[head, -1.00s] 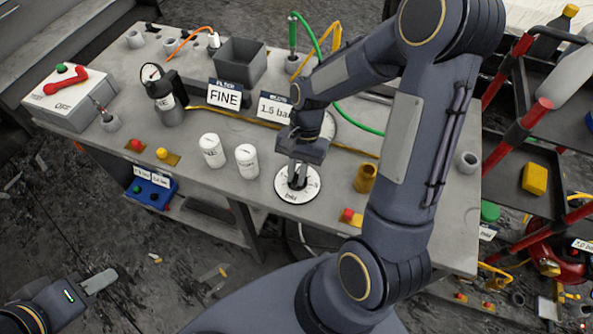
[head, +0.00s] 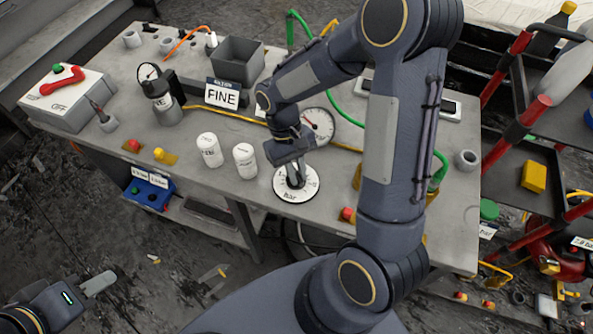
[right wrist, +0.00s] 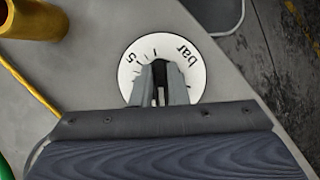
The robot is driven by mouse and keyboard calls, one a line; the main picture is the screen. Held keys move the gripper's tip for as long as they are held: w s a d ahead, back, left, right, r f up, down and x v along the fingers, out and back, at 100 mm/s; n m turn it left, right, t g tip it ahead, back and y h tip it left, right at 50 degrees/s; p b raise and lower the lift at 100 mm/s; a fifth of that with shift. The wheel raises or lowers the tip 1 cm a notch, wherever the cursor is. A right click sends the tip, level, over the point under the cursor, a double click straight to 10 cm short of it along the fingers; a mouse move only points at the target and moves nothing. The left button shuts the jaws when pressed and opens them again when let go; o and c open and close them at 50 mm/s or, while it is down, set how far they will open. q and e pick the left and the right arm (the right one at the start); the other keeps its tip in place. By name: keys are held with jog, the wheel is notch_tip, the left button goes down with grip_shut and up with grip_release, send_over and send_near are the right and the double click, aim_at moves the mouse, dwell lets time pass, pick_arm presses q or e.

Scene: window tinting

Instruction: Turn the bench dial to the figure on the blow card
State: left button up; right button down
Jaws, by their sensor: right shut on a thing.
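The bench dial (head: 285,195) is a white disc with black marks and the word "bar", near the bench's front edge. In the right wrist view the dial (right wrist: 183,51) shows a 5 and part of its scale; the rest is hidden by my fingers. My right gripper (head: 294,176) points down and is shut on the dial's knob; its fingers also show in the right wrist view (right wrist: 160,82). The blow card is hidden behind my right arm. My left gripper (head: 98,284) is low at the left, away from the bench; its finger gap is not clear.
A FINE card (head: 222,96) stands before a grey bin (head: 241,62). Two white canisters (head: 245,160) stand left of the dial. A round gauge (head: 318,124) lies behind it. A red button (head: 347,214) is at its right front. A brass cup (right wrist: 35,18) is nearby.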

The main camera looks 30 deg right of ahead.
jog(key=shift+n+h, duration=0.3)
jog(key=shift+n, duration=0.5)
jog(key=c, duration=1.4)
grip_release()
jog(key=shift+c, duration=0.2)
jog(key=b+v, duration=0.1)
jog(key=v, duration=0.7)
